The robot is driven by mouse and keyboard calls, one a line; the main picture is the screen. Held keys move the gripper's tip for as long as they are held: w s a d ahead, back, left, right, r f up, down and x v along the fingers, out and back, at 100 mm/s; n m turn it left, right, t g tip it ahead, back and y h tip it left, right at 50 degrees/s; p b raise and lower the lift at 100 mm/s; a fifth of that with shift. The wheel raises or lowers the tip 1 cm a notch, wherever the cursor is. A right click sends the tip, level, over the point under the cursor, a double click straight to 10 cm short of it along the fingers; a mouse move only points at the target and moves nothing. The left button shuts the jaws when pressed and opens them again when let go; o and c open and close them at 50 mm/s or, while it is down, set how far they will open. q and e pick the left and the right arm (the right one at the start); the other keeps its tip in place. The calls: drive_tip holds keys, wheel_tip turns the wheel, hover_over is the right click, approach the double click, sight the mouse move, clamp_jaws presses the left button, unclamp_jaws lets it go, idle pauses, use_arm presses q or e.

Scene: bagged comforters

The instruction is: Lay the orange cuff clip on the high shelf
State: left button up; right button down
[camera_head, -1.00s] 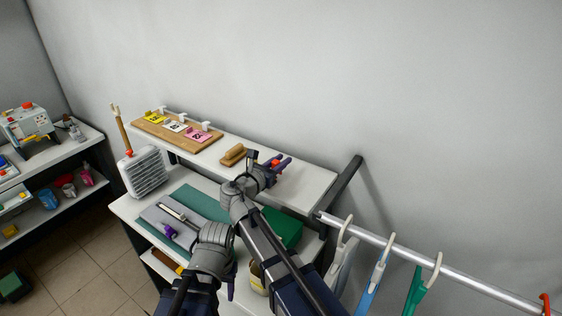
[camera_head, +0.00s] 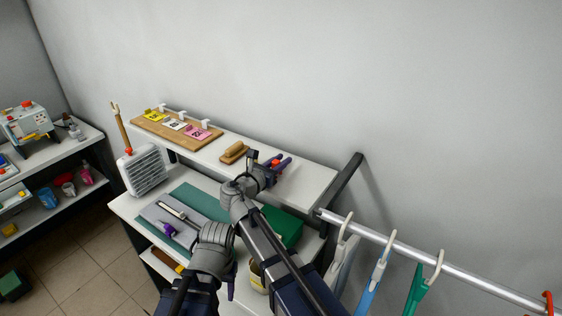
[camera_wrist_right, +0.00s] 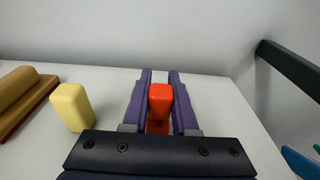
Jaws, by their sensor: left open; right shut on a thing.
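The orange cuff clip (camera_wrist_right: 160,100) is held between the two purple fingers of my right gripper (camera_wrist_right: 158,92) in the right wrist view. In the head view the clip (camera_head: 276,162) is a small orange-red patch at my right gripper (camera_head: 281,163). The gripper is over the right part of the high white shelf (camera_head: 309,182). I cannot tell whether the clip touches the shelf top. My left gripper (camera_head: 231,288) is low in front of the workbench, mostly hidden by its own arm. One purple finger shows, and it is open.
A wooden brush (camera_head: 234,153) lies left of my right gripper. A yellow block (camera_wrist_right: 72,107) stands between them in the wrist view. A board with coloured tags (camera_head: 175,128) is further left. A rail with hangers (camera_head: 440,266) runs right. The shelf's right end is clear.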

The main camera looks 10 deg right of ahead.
drive_tip(key=shift+f, duration=0.25)
drive_tip(key=c, duration=0.6)
unclamp_jaws()
drive_tip(key=shift+o, duration=0.3)
drive_tip(key=o, duration=0.5)
drive_tip(key=shift+o, duration=0.2)
drive_tip(key=shift+r, duration=0.1)
